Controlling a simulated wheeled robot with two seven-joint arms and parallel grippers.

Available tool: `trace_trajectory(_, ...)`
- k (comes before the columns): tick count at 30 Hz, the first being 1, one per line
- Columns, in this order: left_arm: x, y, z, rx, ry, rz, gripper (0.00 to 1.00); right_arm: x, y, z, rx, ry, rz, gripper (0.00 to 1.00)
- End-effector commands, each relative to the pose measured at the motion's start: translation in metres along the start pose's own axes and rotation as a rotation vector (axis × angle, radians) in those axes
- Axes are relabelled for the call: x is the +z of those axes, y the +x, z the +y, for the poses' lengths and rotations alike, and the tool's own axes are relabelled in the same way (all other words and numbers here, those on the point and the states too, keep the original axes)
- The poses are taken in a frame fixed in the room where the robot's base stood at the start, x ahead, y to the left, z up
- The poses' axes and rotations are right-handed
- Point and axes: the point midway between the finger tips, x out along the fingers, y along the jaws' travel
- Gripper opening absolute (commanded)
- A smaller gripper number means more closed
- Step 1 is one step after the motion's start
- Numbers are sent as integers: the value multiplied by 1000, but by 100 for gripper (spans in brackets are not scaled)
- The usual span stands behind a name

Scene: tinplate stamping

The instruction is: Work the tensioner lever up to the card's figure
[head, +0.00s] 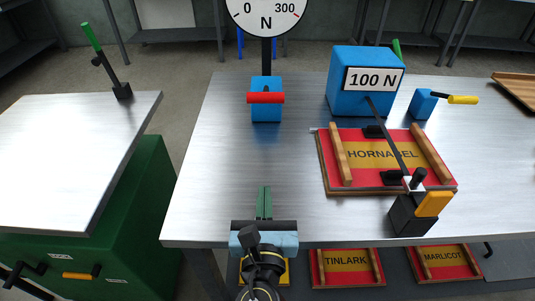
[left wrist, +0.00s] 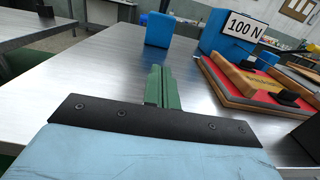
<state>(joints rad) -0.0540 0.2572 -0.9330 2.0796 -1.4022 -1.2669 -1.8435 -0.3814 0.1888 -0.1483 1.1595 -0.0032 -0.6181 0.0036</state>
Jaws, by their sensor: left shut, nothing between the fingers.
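The card (head: 375,79) reading "100 N" is on the front of a blue box at the back right; it also shows in the left wrist view (left wrist: 245,26). A black block with an orange lever handle (head: 434,204) stands at the front right corner of the red HORNABEL plate (head: 380,154). A dark strap or rod runs from it to the blue box. A white dial (head: 266,14) marked 0, 300 and N is cut by the top edge; its needle is not visible. My left gripper (head: 264,203) is shut and empty, over the table's front, left of the lever. My right gripper is out of view.
A blue block with a red bar (head: 266,97) stands below the dial. A yellow-handled blue fitting (head: 462,100) is at right. TINLARK (head: 346,261) and MARLICOT (head: 443,257) plates lie below the table. A green-handled lever (head: 91,38) stands on the left table. The middle-left tabletop is clear.

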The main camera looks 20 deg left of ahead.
Motion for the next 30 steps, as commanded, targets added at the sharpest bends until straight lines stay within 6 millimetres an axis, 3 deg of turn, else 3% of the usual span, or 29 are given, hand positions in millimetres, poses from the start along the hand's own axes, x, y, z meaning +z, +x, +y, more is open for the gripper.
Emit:
trace_trajectory(8,-1,6,0,0,0,-1,0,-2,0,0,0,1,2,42)
trace_trajectory(21,-1,80,0,1,-1,-2,0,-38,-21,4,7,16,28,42)
trace_trajectory(30,-1,100,0,0,0,2,0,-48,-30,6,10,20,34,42)
